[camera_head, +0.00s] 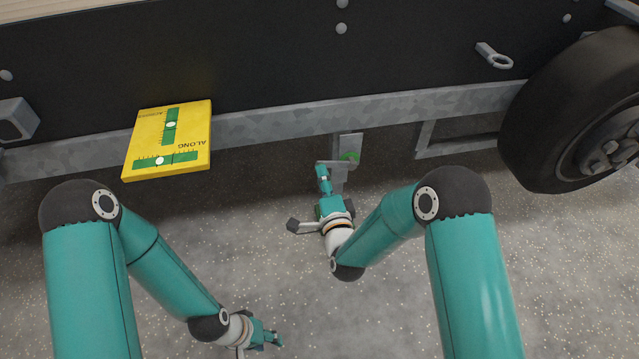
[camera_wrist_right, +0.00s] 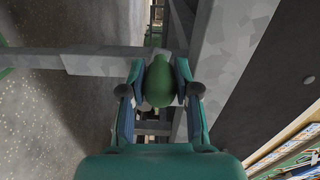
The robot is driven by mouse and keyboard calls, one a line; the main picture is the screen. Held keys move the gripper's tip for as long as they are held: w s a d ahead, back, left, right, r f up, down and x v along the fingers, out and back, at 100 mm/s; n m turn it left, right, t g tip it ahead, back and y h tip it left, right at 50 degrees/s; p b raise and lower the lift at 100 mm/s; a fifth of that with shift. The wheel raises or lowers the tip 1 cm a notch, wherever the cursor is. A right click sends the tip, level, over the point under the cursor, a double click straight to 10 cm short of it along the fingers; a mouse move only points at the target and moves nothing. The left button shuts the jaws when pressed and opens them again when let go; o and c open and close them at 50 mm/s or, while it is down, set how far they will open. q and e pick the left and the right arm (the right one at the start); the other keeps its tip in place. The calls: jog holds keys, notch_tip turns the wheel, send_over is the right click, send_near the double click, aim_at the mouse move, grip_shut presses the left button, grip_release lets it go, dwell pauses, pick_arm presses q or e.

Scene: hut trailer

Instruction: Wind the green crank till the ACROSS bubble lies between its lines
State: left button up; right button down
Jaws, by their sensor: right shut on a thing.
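The yellow level box (camera_head: 140,140) sits at the trailer's frame at left in the head view, its lettering upside down. The vial running up the picture (camera_head: 171,125), beside a small blurred label, has its bubble near the middle. The bubbles' exact place against the lines is too small to tell. My right gripper (camera_head: 322,185) is shut on the green crank's knob (camera_wrist_right: 159,84), below a bracket with a green part (camera_head: 349,156). My left gripper (camera_head: 272,338) hangs low, its fingers too small to judge.
The galvanised frame rail (camera_head: 270,123) runs across below the dark trailer wall (camera_head: 220,60). A wheel (camera_head: 575,110) stands at right. A grey bar (camera_wrist_right: 65,59) lies left of the knob in the right wrist view. The speckled floor (camera_head: 290,290) is clear.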

jog(key=shift+w+d+r, duration=0.1)
jog(key=shift+d+r, duration=0.15)
jog(key=shift+r, duration=0.15)
jog(key=shift+r, duration=0.1)
jog(key=c, duration=0.8)
grip_release()
jog(key=shift+s, duration=0.25)
jog(key=v, duration=1.1)
jog(key=shift+s+f, duration=0.25)
jog(key=shift+s, duration=0.05)
jog(key=shift+d, duration=0.1)
